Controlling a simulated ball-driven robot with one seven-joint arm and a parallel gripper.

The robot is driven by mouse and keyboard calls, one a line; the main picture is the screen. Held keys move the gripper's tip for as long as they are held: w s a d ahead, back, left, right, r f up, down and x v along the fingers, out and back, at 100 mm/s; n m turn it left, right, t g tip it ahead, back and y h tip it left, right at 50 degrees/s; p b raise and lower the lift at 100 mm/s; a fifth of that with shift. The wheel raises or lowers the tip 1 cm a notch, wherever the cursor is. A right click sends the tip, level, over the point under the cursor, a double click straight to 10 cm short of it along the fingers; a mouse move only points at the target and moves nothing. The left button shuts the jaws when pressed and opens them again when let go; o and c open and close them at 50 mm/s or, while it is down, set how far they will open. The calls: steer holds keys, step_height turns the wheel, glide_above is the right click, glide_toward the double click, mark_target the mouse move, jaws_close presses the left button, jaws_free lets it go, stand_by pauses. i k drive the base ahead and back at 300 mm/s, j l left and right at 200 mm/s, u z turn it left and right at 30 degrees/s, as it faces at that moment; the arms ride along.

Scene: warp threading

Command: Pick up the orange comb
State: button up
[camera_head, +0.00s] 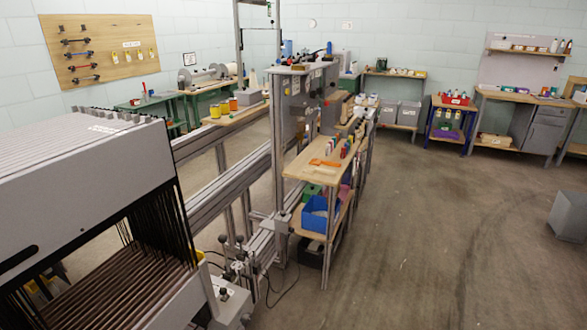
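The orange comb (325,163) lies flat on the light wooden top of a narrow workbench (300,172), near the middle of the head view. It is small at this distance, and its teeth cannot be made out. Several small coloured bottles or spools stand just to its right and behind it. Nothing is seen touching it. My gripper is not in view, so its state is not shown.
A large grey loom frame (75,160) with dark threads fills the left. Metal rails run from it toward the bench. A blue bin (316,216) sits on the bench's lower shelf. The floor (440,220) to the right is open, with a grey box (568,217) at the edge.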

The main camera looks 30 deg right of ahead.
mark_target(314, 161)
steer(key=z, duration=0.85)
steer(key=i+l+u, duration=0.1)
steer(key=u, duration=0.3)
steer(key=i+l+u, duration=0.15)
steer(key=u, duration=0.25)
steer(key=i+l+u, duration=0.15)
steer(key=u, duration=0.25)
steer(key=i+l+u, duration=0.1)
steer(key=l, duration=0.35)
steer(key=i+l+u, duration=0.15)
steer(key=l, duration=0.25)
steer(key=i+l+u, duration=0.1)
steer(key=l, duration=0.4)
steer(key=i+l+u, duration=0.1)
steer(key=l, duration=0.35)
steer(key=i+l+u, duration=0.15)
steer(key=l, duration=0.35)
